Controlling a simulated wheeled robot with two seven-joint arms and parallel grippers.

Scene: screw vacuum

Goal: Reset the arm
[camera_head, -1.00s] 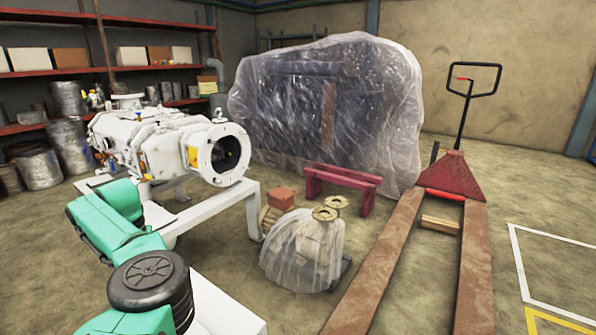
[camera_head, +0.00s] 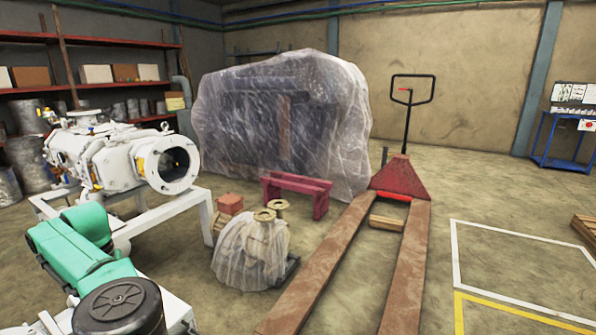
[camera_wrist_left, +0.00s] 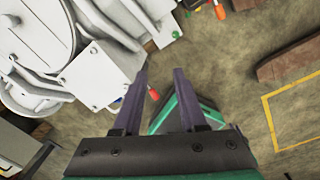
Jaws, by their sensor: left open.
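The screw vacuum (camera_head: 125,155) is a large white machine with an open round flange, standing on a white frame at the left of the head view. My left arm, green with a dark round joint, lies in front of the frame at the lower left; its gripper is outside the head view. In the left wrist view my left gripper (camera_wrist_left: 162,98) has two fingers apart with nothing between them, above the concrete floor. White machine parts (camera_wrist_left: 95,75) show close to its left, apart from the fingers. My right gripper is in neither view.
A red pallet jack (camera_head: 402,178) stands right of centre, with a plastic-wrapped bulk (camera_head: 285,130) behind it. A small wrapped part (camera_head: 250,255) and a red bench (camera_head: 297,192) stand between. A blue cart (camera_head: 570,135) is at far right. Floor with painted lines at right is largely clear.

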